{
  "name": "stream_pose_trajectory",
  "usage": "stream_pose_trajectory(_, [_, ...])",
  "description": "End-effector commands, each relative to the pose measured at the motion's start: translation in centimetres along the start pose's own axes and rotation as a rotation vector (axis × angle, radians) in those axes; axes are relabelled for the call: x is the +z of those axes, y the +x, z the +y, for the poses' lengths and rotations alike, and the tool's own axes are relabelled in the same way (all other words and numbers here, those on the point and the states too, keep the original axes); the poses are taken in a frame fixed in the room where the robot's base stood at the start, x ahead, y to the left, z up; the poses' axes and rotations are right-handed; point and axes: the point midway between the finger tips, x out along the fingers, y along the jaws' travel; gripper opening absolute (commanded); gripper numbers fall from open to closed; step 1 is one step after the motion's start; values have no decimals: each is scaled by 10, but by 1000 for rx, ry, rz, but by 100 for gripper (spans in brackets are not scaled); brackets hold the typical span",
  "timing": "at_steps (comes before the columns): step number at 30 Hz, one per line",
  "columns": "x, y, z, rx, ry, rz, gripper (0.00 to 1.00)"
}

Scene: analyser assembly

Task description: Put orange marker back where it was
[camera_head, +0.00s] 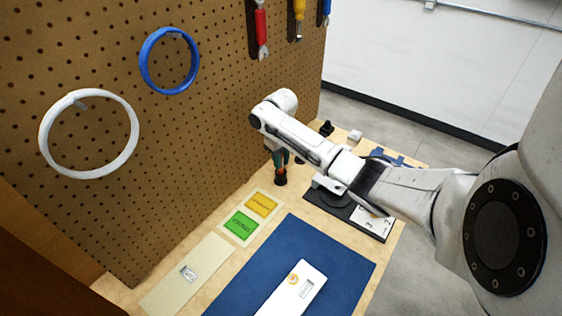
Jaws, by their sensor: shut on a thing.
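My gripper (279,163) points down at the far end of the bench, close to the pegboard. It is shut on a small orange thing, which I take to be the orange marker (281,172). Only a little of the marker shows, among dark parts at the gripper's tip. The view is too small to tell whether its lower end touches the bench or a dark holder there.
A blue mat (325,247) with a white device (292,291) lies in front. Green (240,224) and yellow (262,204) labelled pads lie left of it. A black tray (378,225) is at right. The pegboard (215,125) with rings and tools stands close behind.

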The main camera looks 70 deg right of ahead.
Motion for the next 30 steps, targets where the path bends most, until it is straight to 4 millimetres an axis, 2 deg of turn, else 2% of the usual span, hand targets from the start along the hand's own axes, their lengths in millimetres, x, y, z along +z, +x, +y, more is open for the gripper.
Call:
stream_pose_trajectory(3, [0,8,1,1,1,0,0])
stream_pose_trajectory(14, [0,12,0,0,0,1,0])
stream_pose_trajectory(15, [0,12,0,0,0,1,26])
stream_pose_trajectory(21, [0,12,0,0,0,1,45])
stream_pose_trajectory(23, [0,11,0,0,0,1,49])
stream_pose_trajectory(30, [0,10,1,1,0,2,49])
